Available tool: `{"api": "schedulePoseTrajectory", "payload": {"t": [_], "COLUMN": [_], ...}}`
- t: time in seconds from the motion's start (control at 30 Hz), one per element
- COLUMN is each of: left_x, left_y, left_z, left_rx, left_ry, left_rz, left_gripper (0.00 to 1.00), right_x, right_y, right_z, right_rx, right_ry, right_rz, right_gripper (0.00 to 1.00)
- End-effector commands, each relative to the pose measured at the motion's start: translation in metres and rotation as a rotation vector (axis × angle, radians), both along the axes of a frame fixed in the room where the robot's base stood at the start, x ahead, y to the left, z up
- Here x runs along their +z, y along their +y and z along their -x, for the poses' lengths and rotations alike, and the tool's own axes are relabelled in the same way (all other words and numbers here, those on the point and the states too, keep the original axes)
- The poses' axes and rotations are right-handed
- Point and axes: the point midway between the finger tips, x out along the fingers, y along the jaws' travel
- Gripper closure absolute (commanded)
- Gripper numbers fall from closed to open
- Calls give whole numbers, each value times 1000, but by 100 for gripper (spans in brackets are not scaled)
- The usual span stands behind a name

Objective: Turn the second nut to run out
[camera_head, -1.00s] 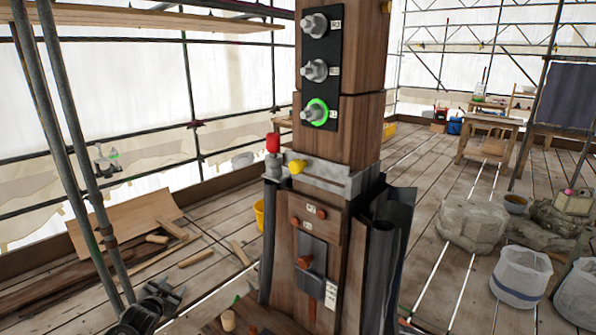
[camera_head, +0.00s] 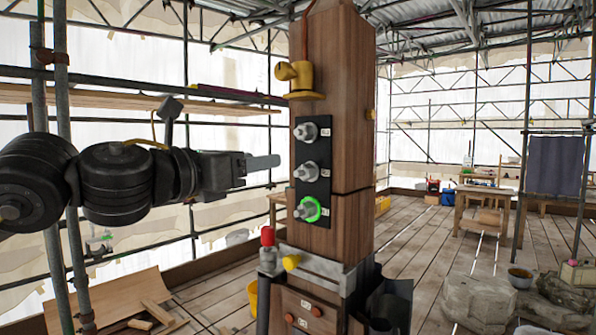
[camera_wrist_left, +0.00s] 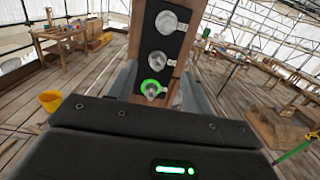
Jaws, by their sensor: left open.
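Three grey nuts sit in a column on a black plate (camera_head: 313,176) fixed to the wooden post. They are the top nut (camera_head: 304,132), the middle nut (camera_head: 305,171) and the bottom nut (camera_head: 306,210), which has a glowing green ring around its base. In the left wrist view the top nut (camera_wrist_left: 168,22), middle nut (camera_wrist_left: 157,60) and ringed bottom nut (camera_wrist_left: 152,89) also show. My left gripper (camera_head: 264,163) is open and empty, left of the plate at about the middle nut's height, apart from the nuts. My right gripper is out of view.
A yellow fitting (camera_head: 298,78) juts from the post above the plate. A red-capped part (camera_head: 267,238) and a grey metal collar (camera_head: 318,268) are below it. Scaffold poles stand at the left. A yellow bucket (camera_wrist_left: 50,101) is on the plank floor.

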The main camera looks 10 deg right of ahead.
Motion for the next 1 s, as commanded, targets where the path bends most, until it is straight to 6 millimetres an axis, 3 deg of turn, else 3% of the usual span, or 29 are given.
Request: {"api": "schedulePoseTrajectory", "payload": {"t": [0.03,0.13,0.3,0.57,1.0], "left_x": [-15,-27,-28,-26,-23], "left_y": [-4,-6,-4,-10,-71], "left_z": [7,14,10,6,-38], "left_rx": [-2,2,22,20,20], "left_ry": [-58,-169,-278,-292,-288], "left_rz": [-78,-189,-272,-281,-279], "left_gripper": [50,50,50,50,50], "right_x": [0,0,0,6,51], "right_y": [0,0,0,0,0], "right_z": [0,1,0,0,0], "right_rx": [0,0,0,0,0], "right_ry": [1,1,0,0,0], "right_rz": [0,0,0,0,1], "right_gripper": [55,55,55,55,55]}}
